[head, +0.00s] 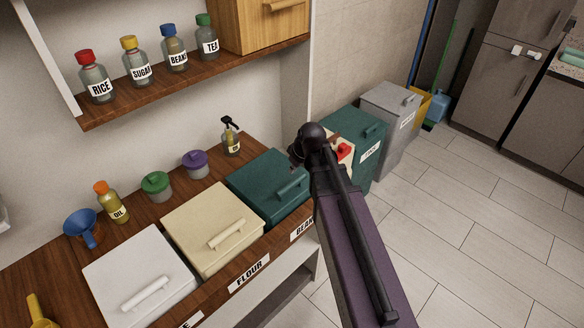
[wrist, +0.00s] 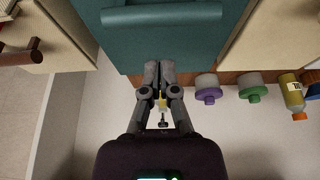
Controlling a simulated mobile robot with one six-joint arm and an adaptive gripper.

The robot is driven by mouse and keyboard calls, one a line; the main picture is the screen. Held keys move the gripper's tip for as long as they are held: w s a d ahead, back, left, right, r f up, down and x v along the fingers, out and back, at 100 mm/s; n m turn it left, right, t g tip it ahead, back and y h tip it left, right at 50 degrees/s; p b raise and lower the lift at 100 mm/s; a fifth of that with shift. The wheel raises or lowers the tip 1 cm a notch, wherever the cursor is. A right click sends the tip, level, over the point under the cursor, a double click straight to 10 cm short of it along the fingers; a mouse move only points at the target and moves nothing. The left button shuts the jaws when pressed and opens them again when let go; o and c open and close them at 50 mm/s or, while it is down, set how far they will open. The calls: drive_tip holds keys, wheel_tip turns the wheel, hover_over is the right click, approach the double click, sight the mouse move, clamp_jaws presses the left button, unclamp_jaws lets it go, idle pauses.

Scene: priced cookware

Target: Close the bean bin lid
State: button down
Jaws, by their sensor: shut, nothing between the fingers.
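The bean bin is the teal one at the right end of the counter, with a partly hidden "BEAN" label (head: 302,228) below it. Its teal lid (head: 262,178) with a bar handle (head: 292,187) lies down over the bin and looks about level with its neighbours. Whether a small gap is left cannot be told. In the wrist view the lid (wrist: 150,45) fills the top middle, its handle (wrist: 162,15) at the upper edge. My gripper (wrist: 159,66) is shut and empty, its fingertips over the lid's wall-side edge; contact cannot be told.
The cream flour bin (head: 205,232) and white bin (head: 140,280) stand to the left, lids down. A purple-lidded jar (head: 195,164), green-lidded jar (head: 156,186) and pump bottle (head: 230,137) stand along the wall. A shelf (head: 200,82) with several jars hangs above.

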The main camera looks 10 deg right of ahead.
drive_tip(key=s+d+p+v, duration=0.1)
drive_tip(key=p+v, duration=0.5)
drive_tip(key=v, duration=0.2)
drive_tip(key=shift+s+f, duration=0.15)
drive_tip(key=shift+s, duration=0.05)
idle(0.7)
drive_tip(key=s+f+m+g+h, duration=0.1)
drive_tip(key=s+m+g+h, duration=0.1)
drive_tip(key=s+m, duration=0.4)
drive_tip(key=shift+s+f+m+g, duration=0.3)
drive_tip(key=shift+s+g, duration=0.5)
drive_tip(key=shift+s, duration=1.15)
drive_tip(key=shift+r, duration=0.1)
